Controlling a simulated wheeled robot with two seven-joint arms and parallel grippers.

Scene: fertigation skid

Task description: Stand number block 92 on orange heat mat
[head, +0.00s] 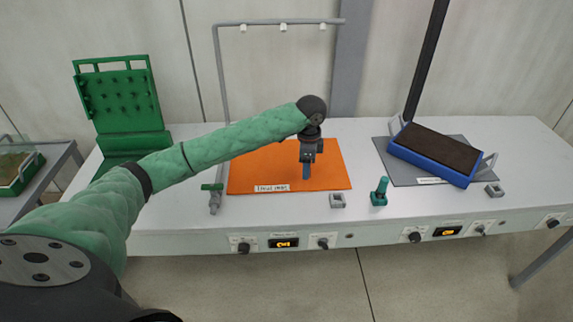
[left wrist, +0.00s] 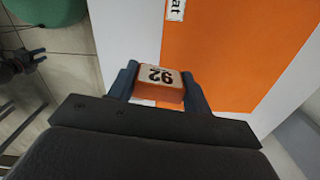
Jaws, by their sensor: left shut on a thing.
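The orange heat mat (head: 250,165) lies flat on the bench, with a white label at its front left corner. In the head view my left gripper (head: 306,175) points down over the right part of the mat. In the left wrist view number block 92 (left wrist: 158,84) is held between the two fingers of my left gripper (left wrist: 160,70). The block has a pale face with a black 92 and orange sides. The heat mat (left wrist: 225,50) shows behind it; I cannot tell whether the block touches it. In the head view I cannot make out the block at the gripper.
A grey pipe frame (head: 219,85) with a green-handled valve (head: 212,187) stands at the mat's left. A blue tray (head: 430,171) rests on a grey mat (head: 399,174) further right.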

